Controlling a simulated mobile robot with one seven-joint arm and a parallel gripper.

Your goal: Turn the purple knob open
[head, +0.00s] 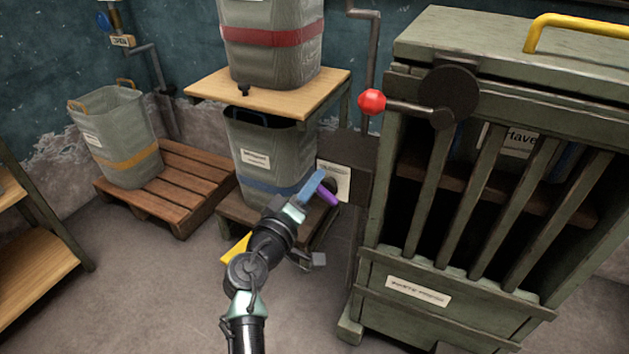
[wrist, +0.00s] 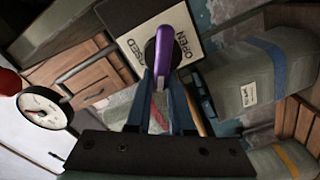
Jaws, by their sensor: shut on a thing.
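The purple knob (head: 328,193) sticks out from a dark box, beside a white label plate (head: 333,172). In the wrist view the purple knob (wrist: 166,55) is a lever-like handle in front of the plate (wrist: 140,32). "OPEN" is printed on the plate's right side, and a partly hidden word ending in "SED" on its left. My gripper (head: 312,187) reaches the knob from the left. Its blue fingers (wrist: 161,100) are shut on the knob, one on each side. The knob's base is partly hidden in the head view.
A green slatted cabinet (head: 430,275) with a red-balled lever (head: 372,102) stands close on the right. Behind my arm are a grey bin with a blue band (head: 262,165) and a wooden stand (head: 335,88). A round gauge (wrist: 43,108) shows at left. Open floor lies front left.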

